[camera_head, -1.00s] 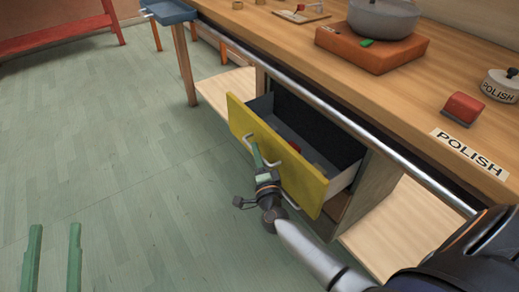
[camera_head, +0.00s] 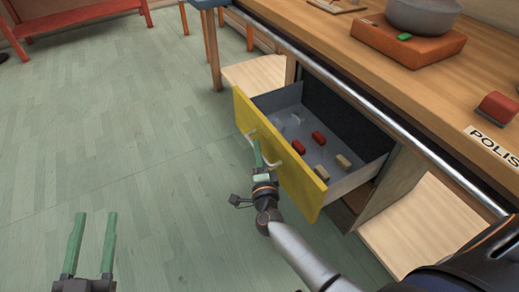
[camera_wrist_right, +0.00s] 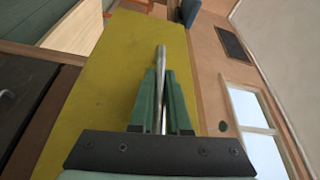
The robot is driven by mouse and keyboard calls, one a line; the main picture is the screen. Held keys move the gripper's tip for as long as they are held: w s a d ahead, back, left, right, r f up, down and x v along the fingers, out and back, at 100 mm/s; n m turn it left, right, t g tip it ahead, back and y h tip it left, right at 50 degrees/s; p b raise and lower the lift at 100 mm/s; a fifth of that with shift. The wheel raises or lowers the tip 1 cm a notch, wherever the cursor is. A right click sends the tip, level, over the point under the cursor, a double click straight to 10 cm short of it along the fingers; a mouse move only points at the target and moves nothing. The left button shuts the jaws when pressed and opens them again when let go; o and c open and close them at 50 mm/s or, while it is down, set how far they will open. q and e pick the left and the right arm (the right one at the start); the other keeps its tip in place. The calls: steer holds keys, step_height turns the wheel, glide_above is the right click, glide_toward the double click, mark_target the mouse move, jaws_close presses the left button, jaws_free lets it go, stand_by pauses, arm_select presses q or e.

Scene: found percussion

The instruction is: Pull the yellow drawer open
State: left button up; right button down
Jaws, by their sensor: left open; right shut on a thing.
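The yellow drawer (camera_head: 306,186) stands well out from under the workbench, and its inside shows. Its metal bar handle (camera_head: 262,153) is on the yellow front. My right gripper (camera_head: 258,155) is shut on the handle. In the right wrist view, the green fingers (camera_wrist_right: 163,100) lie on both sides of the handle bar (camera_wrist_right: 161,62), in front of the yellow face (camera_wrist_right: 108,80). My left gripper (camera_head: 93,235) is open and empty over the floor at lower left, away from the drawer.
Red blocks (camera_head: 319,138) and cream blocks (camera_head: 343,161) lie in the drawer. The workbench (camera_head: 340,58) holds an orange box (camera_head: 408,43) with a grey bowl (camera_head: 424,14), and a red block (camera_head: 497,107). A metal rail (camera_head: 370,107) runs along its edge. The green floor (camera_head: 120,130) in front is clear.

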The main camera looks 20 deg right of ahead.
arm_select(q)
steer(key=shift+r, duration=0.1)
steer(key=shift+r, duration=0.3)
arm_select(e)
steer(key=c, duration=0.9)
jaws_free()
